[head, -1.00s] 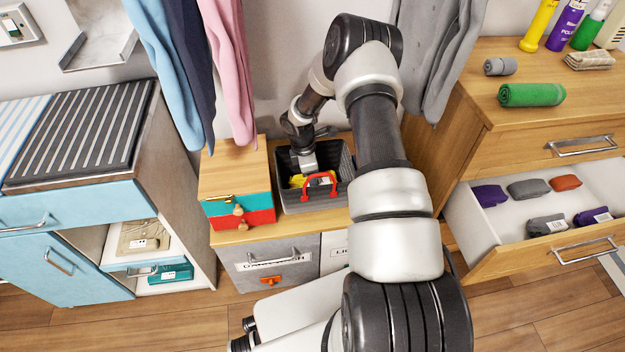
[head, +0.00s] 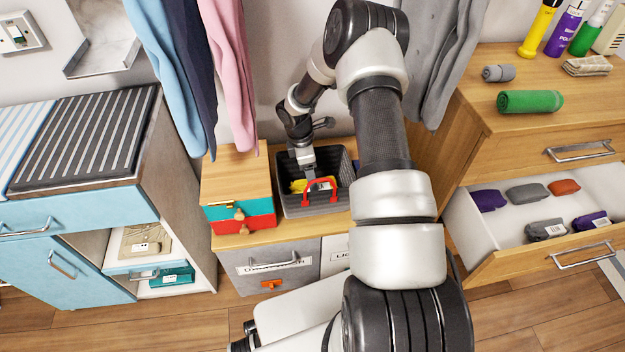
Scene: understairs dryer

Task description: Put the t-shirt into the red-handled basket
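The red-handled basket (head: 298,209) is dark grey and stands on the low wooden-topped cabinet, its red handle (head: 334,192) at the front. A yellow item (head: 322,186), possibly the t-shirt, lies inside it; its shape is partly hidden by the handle and my gripper. My gripper (head: 310,175) points down into the basket, its tips just over or at the yellow item. The fingers are too small to show whether they are open or shut or touch it.
A wooden box with teal and red fronts (head: 240,214) stands close left of the basket. Garments hang above on the left (head: 187,70) and right (head: 440,60). An open drawer (head: 560,222) with several rolled cloths juts out on the right.

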